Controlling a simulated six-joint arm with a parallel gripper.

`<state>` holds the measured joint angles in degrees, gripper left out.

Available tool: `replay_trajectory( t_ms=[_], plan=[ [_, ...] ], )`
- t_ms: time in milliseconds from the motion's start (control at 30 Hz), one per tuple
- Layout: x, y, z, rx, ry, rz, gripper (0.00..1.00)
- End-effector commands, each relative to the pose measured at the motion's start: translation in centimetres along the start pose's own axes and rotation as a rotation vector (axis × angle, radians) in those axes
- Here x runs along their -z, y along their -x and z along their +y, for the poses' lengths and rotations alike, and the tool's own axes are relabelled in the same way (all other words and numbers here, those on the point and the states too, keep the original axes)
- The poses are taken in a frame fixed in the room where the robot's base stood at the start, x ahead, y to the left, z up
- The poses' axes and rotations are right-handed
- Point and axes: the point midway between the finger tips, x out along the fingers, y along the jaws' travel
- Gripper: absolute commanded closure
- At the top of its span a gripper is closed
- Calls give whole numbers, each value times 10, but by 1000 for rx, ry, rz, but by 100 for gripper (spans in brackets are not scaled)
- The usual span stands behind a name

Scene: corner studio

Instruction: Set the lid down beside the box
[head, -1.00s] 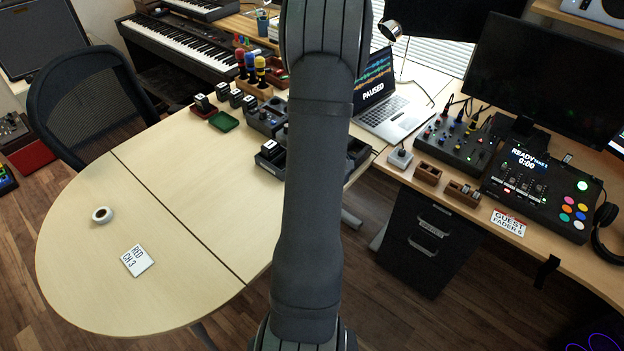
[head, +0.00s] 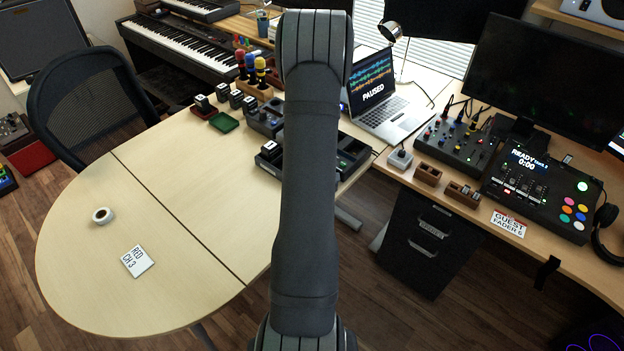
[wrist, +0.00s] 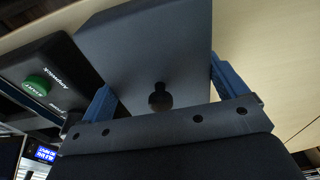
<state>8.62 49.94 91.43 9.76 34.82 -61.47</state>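In the wrist view a dark grey flat lid (wrist: 145,50) with a round black knob (wrist: 160,97) lies between the two blue fingers of my gripper (wrist: 163,80). The fingers meet its opposite side edges, and the lid appears held between them. Its near edge is hidden by the gripper's crossbar. In the head view my arm hides the gripper and the lid. A dark open box with compartments (head: 352,158) shows right of my arm on the table; I cannot tell whether it is the lid's box.
A black unit with a green button (wrist: 38,86) is left of the lid in the wrist view. The pale table (head: 185,205) has bare room left of my arm, with a tape roll (head: 102,215) and a label card (head: 138,261). A laptop (head: 385,110) stands behind.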

Motion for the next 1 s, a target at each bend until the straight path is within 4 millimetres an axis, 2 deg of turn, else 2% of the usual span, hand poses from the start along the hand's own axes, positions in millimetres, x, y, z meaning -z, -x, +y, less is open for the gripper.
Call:
replay_trajectory(
  t_ms=[267,433,800,1000],
  plan=[
    [0,1,0,0,0,0,0],
    [1,13,1,-3,0,2,0],
    [1,85,1,-4,0,3,0],
    [1,113,1,-2,0,2,0]
  ],
)
